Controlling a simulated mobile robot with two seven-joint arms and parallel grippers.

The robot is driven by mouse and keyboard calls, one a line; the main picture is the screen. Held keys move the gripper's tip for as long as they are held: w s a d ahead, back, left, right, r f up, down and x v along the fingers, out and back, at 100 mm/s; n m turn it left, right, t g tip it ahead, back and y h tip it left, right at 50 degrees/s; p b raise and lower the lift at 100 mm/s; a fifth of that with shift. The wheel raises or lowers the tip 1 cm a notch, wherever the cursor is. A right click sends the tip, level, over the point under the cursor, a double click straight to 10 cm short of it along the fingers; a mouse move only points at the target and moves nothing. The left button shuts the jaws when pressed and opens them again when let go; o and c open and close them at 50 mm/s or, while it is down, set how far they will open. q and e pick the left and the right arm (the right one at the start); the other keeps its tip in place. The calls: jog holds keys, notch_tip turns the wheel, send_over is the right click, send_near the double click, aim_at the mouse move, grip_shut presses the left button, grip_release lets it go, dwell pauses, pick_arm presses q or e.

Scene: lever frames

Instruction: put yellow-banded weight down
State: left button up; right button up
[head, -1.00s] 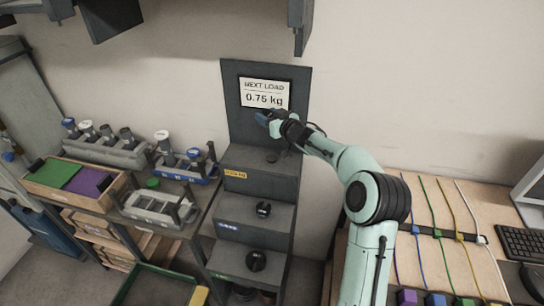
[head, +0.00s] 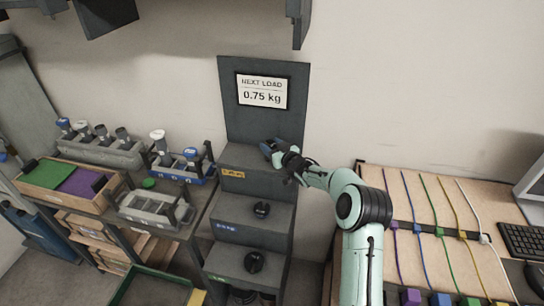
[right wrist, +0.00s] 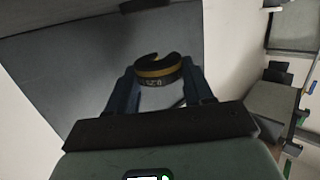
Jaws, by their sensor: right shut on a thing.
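My right gripper (head: 270,148) is low over the top step (head: 240,158) of a dark stepped stand, the step with the yellow label. In the right wrist view it is shut on the yellow-banded weight (right wrist: 158,70), a black slotted disc with a yellow band and a printed number. The weight sits between the two fingertips. In the head view the gripper mostly hides it, so I cannot tell whether it touches the step. My left gripper is not in view.
A black weight (head: 262,209) stands on the middle step and another (head: 254,262) on the lower step. Behind the top step, an upright panel carries a sign (head: 262,91) reading 0.75 kg. Racks (head: 155,208) stand left; a cable board (head: 410,190) lies right.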

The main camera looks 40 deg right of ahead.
notch_tip(320, 180, down, 4)
jog(key=shift+s+r, duration=0.1)
jog(key=shift+r, duration=0.1)
jog(key=shift+f, duration=0.25)
jog(key=shift+f, duration=0.15)
jog(key=o, duration=1.3)
jog(key=shift+o, duration=0.2)
